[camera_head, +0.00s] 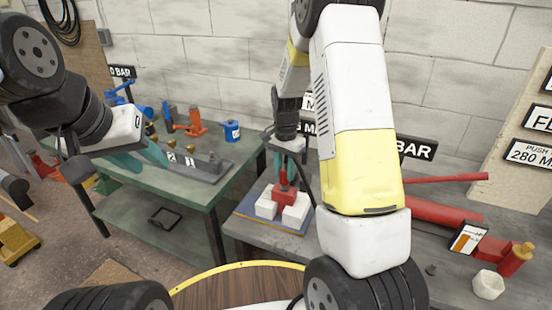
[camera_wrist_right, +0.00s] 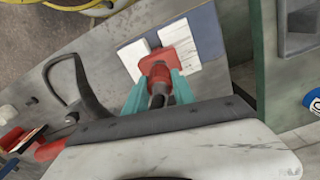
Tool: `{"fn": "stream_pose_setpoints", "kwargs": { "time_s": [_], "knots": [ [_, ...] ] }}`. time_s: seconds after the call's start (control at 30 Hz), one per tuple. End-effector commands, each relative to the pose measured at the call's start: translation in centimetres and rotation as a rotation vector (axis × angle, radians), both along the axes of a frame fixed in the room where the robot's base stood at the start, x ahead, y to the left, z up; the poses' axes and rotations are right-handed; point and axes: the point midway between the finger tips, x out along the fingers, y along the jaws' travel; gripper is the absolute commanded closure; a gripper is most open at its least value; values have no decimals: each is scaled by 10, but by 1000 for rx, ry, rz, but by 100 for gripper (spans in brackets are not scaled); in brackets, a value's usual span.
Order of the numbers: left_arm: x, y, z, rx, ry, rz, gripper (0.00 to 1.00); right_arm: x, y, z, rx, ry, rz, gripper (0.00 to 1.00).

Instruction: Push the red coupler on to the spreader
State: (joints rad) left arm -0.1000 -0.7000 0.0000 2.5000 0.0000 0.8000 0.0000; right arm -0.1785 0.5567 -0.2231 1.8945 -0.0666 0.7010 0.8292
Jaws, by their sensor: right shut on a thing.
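The red spreader (camera_head: 285,194) sits between two white blocks on a blue mat, and it also shows in the right wrist view (camera_wrist_right: 178,42). My right gripper (camera_head: 287,170) is above it, pointing down, with its teal fingers shut on the red coupler (camera_wrist_right: 157,72). The coupler lines up over the spreader in the wrist view; whether they touch cannot be told. In the head view the fingers partly hide the coupler. My left gripper (camera_head: 152,152) is over the green bench at left, away from the spreader; its finger gap is not clear.
White blocks (camera_head: 266,205) flank the spreader on the blue mat (camera_head: 246,211). A red hydraulic pump (camera_head: 440,211), a card and a white nut lie right on the grey bench. The green bench (camera_head: 199,192) holds a grey fixture, orange tool and blue can (camera_head: 232,131).

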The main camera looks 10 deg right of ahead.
Motion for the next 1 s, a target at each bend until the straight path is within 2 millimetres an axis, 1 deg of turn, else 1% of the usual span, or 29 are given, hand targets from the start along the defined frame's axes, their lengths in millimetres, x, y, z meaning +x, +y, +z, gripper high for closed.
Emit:
{"fn": "stream_pose_setpoints", "kwargs": {
  "time_s": [0.27,0.3,0.37,0.4,0.43,0.67,0.77,0.87,1.0],
  "knots": [
    [0,0,0,0,0,0,64,0,0,-7,0,0,0,100],
    [0,0,0,0,0,0,64,0,0,-7,1,-1,0,65],
    [0,0,0,0,0,0,64,0,0,-7,0,-1,0,53],
    [0,0,0,0,0,0,64,0,0,-7,1,-1,0,45],
    [0,0,0,0,0,0,64,0,0,-7,1,-1,0,44],
    [0,0,0,0,0,0,64,0,0,-7,0,0,0,44],
    [0,0,0,0,0,0,64,0,0,-4,0,-1,0,44],
    [0,0,0,0,0,0,64,1,0,7,0,-4,0,44],
    [0,0,0,0,0,0,64,1,0,32,1,-5,0,44]
  ]
}}
